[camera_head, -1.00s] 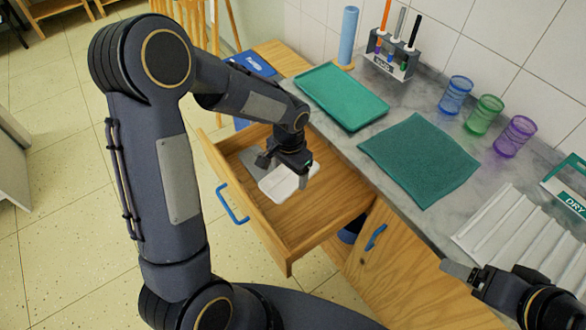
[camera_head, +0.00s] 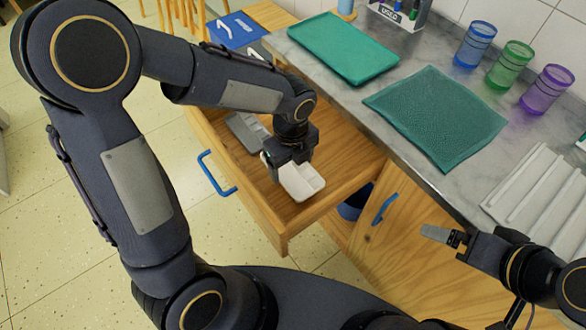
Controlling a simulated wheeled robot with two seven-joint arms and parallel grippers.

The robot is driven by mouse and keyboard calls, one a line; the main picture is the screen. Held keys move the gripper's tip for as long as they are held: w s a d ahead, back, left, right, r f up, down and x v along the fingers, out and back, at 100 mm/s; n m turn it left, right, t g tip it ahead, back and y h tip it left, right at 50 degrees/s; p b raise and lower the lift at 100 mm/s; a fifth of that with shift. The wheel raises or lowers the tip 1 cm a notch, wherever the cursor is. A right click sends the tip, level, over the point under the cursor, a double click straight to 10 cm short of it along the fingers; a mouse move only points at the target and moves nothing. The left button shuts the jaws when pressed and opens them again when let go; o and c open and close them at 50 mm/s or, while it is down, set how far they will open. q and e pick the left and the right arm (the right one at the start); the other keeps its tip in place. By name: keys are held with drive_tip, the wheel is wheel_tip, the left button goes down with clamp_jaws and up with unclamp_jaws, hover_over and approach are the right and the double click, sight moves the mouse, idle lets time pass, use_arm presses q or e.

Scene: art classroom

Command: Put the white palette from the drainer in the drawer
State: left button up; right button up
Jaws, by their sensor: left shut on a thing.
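The white palette (camera_head: 303,183) is in the open wooden drawer (camera_head: 335,172), low over or on its floor; I cannot tell whether it touches. My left gripper (camera_head: 283,168) is inside the drawer, shut on the palette's back left edge and hiding part of it. The white drainer (camera_head: 540,200) lies on the counter at the right and shows no palette in its visible part. My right gripper (camera_head: 447,240) is in front of the counter at the lower right, away from the palette; its fingers are seen too edge-on to judge.
A grey tray (camera_head: 246,131) lies in the drawer behind the palette. The drawer has a blue handle (camera_head: 216,173). On the counter are a green tray (camera_head: 345,48), a green mat (camera_head: 436,115) and three cups, blue (camera_head: 474,46), green (camera_head: 510,66) and purple (camera_head: 546,90).

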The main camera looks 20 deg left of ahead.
sight(292, 170)
use_arm(q)
drive_tip(key=shift+f+b, duration=0.55)
drive_tip(key=shift+f, duration=1.9)
drive_tip(key=shift+f, duration=0.15)
drive_tip(key=o, duration=1)
